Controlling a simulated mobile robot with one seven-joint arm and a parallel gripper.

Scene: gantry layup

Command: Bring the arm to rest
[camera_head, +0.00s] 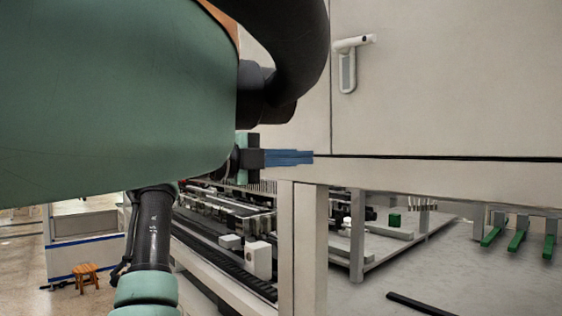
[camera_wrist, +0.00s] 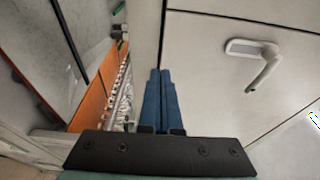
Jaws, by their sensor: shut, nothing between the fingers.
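My gripper (camera_head: 311,157) has blue fingers that point to the right in the head view, in front of the beige cabinet. The fingers lie together with nothing between them. In the wrist view my gripper (camera_wrist: 160,72) shows its two blue fingers side by side, pressed shut, above a black mount. My green and black arm fills the upper left of the head view and hides much behind it.
A beige cabinet (camera_head: 440,80) with a white handle (camera_head: 347,66) stands close at the right. A grey post (camera_head: 303,245) and a long machine bed (camera_head: 215,240) are below. A small wooden stool (camera_head: 86,274) stands at the lower left. Open floor shows at the lower right.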

